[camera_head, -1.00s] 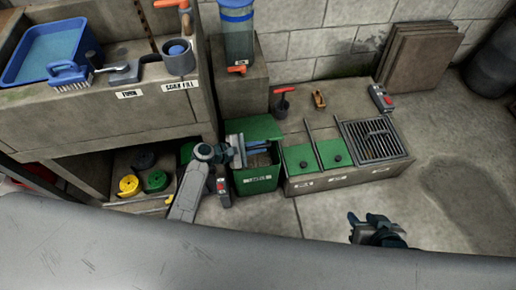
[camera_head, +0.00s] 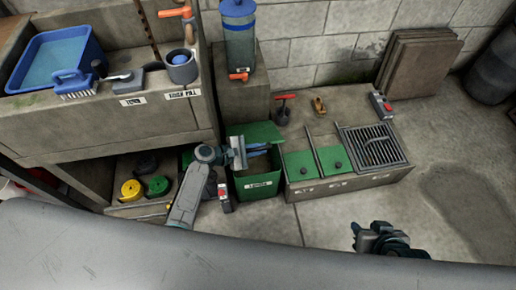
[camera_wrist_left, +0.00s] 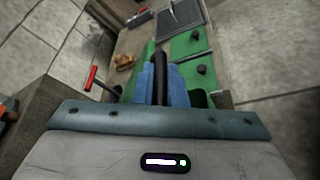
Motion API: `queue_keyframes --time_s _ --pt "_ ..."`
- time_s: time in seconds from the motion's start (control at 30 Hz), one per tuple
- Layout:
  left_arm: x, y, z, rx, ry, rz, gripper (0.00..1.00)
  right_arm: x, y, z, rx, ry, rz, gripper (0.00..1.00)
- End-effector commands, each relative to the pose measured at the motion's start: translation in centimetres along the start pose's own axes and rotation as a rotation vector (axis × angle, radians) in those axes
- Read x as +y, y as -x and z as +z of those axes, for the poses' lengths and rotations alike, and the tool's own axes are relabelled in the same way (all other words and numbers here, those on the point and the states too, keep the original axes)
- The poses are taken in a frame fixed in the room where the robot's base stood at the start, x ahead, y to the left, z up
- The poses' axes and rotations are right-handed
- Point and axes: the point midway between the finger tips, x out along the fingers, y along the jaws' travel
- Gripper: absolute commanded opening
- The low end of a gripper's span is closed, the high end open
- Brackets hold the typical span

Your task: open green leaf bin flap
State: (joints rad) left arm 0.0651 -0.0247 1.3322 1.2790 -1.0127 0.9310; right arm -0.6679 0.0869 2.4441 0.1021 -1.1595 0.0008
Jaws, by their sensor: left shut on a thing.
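The green leaf bin (camera_head: 258,187) stands at the middle with a pale label on its front. Its green flap (camera_head: 262,130) is tilted up at the back, and the top is partly open. My left gripper (camera_head: 264,148) reaches over the bin from the left. In the left wrist view, its blue fingers (camera_wrist_left: 163,82) are closed on a dark bar (camera_wrist_left: 161,70), seemingly the flap's handle. The fingers hide part of the bin's opening. My right gripper (camera_head: 355,234) is over bare floor at the lower right, its jaws unclear.
A low concrete block beside the bin carries two green lids (camera_head: 334,158) and a dark grate (camera_head: 373,146). A red-handled tool (camera_head: 283,108) stands behind it. A grey box with a red button (camera_head: 224,196) stands left of the bin. The floor at right is clear.

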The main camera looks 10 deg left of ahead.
Motion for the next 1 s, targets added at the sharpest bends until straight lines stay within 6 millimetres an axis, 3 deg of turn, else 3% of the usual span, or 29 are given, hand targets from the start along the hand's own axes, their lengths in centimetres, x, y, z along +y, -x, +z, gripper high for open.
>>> queue_keyframes --time_s 0.03,0.13,0.53,1.0 --pt "0.0 0.1 -0.1 0.001 -0.002 -0.001 0.15 0.0 0.0 0.0 0.000 0.000 0.000 0.36" --pt "0.0 0.0 0.0 0.001 -0.002 -0.001 0.33 0.0 0.0 0.0 0.001 0.000 0.000 0.36" --pt "0.0 0.9 -0.1 0.002 -0.002 -0.001 0.33 0.0 0.1 0.0 -0.003 0.001 0.001 0.36" --pt "-1.8 10.1 -2.5 0.004 -0.001 -0.003 0.33 0.1 0.1 -0.3 -0.004 0.005 0.004 0.36"
